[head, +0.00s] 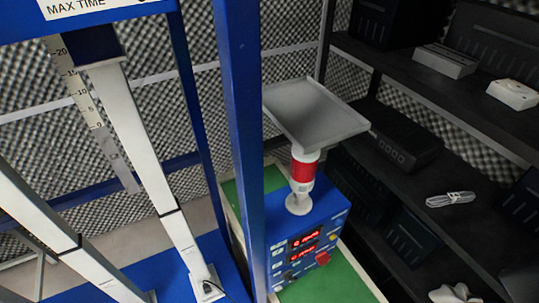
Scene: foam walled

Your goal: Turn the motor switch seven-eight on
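A blue control box (330,215) stands on a green surface right of centre. Its front panel carries two red lit number displays (305,240), a red button (323,258) and several small knobs or switches (288,275). They are small and blurred, so I cannot tell which one is the motor switch seven-eight or how it is set. Neither of my grippers is in view.
A red and white post (303,172) with a grey tray (314,112) rises from the box. A blue upright (240,150) stands just left of it. Dark shelves (480,185) with boxes and a cable (450,199) fill the right. Green surface (335,287) is bare in front.

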